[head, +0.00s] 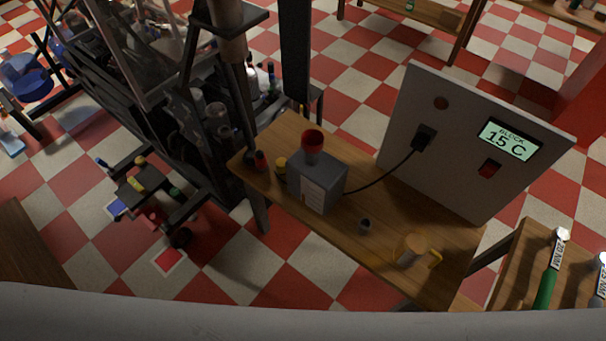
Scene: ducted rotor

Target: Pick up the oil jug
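A small amber vessel with a yellow handle, which looks like the oil jug (410,251), stands upright near the front right end of the wooden table (371,252). Its handle points to the right. Neither of my grippers is in view, so I see nothing near the jug or holding it.
On the same table are a grey box with a red funnel-like top (317,181), a small dark knob-like piece (365,226) and an upright panel reading 15 C (460,140). A black cable joins box and panel. Green-handled tools (547,280) lie on a right-hand table.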

